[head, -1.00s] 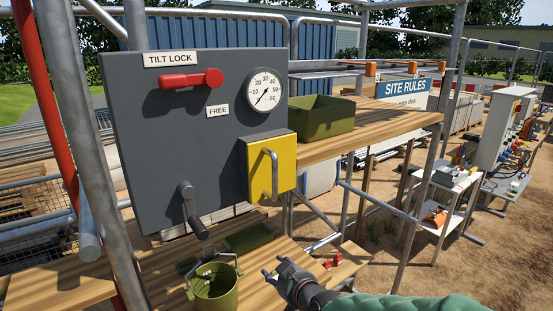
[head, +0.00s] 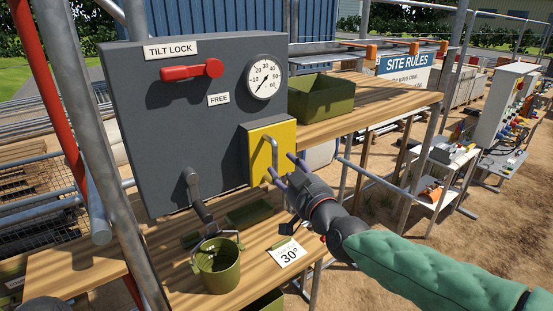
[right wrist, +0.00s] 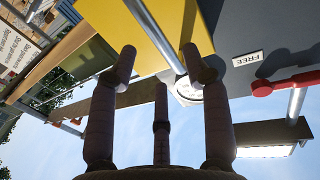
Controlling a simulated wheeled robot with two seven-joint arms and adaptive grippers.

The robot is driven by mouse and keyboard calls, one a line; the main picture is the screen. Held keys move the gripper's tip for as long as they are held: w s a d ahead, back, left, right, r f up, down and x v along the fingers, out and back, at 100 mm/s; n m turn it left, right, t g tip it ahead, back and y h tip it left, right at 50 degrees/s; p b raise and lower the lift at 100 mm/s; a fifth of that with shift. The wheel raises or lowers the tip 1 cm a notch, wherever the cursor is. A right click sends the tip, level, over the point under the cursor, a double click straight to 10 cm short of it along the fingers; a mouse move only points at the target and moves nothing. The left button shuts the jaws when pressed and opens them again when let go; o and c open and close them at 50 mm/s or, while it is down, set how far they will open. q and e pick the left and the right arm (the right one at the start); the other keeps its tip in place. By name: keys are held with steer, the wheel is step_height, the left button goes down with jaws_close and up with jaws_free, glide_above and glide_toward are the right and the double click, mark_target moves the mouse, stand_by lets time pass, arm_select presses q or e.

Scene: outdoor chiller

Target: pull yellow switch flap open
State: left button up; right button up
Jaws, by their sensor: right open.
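The yellow switch flap (head: 285,140) sits on the lower right of the grey panel (head: 140,110) and looks closed. Its upright metal handle (head: 274,152) is on the front face. My right gripper (head: 281,164) is open at the right of the handle's lower part, its fingers pointing at the flap. In the right wrist view, the handle bar (right wrist: 152,30) runs between the spread fingertips (right wrist: 158,55), with the yellow flap (right wrist: 190,18) behind it. I cannot tell whether the fingers touch the bar. My left gripper is not in view.
The panel also carries a red lever (head: 190,70), a gauge (head: 264,80) and a grey crank (head: 196,195). A green bucket (head: 217,265) and a 30° card (head: 287,252) are on the lower wooden shelf. A green bin (head: 320,97) stands on the upper shelf, right of the flap.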

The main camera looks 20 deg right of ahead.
mark_target(280, 157)
steer(key=shift+w+a+p, duration=0.2)
steer(key=shift+w+a, duration=0.05)
steer(key=shift+w, duration=1.25)
steer(key=shift+w+a+p, duration=0.15)
steer(key=shift+w+a, duration=0.05)
steer(key=shift+w, duration=1.25)
jaws_close()
